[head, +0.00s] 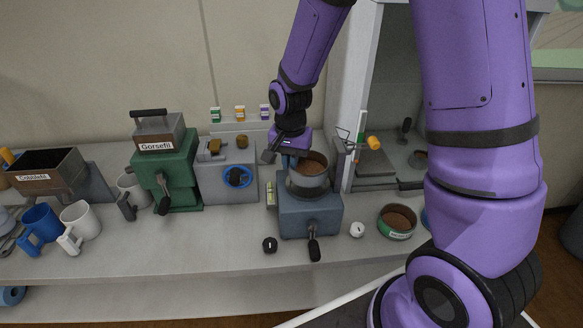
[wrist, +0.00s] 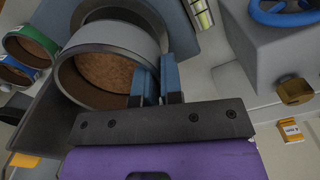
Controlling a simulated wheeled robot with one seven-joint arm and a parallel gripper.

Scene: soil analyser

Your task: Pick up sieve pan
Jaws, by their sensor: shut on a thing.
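The sieve pan (head: 308,176) is a round grey metal pan with brown soil in it. It sits at the top of a blue-grey machine (head: 310,213) on the counter; I cannot tell whether it touches the machine. In the wrist view the pan (wrist: 66,76) is large, with its open side and soil toward the camera. My gripper (head: 287,161) is at the pan's left rim in the head view. In the wrist view the blue fingers of my gripper (wrist: 157,84) are shut on the pan's wall, one finger inside and one outside.
A green-labelled bowl of soil (head: 397,221) stands right of the machine. A grey box with a blue ring (head: 228,181) and a green Gorsefi machine (head: 166,168) stand to the left. A white-framed cabinet (head: 352,95) rises close behind on the right. The front counter strip is mostly clear.

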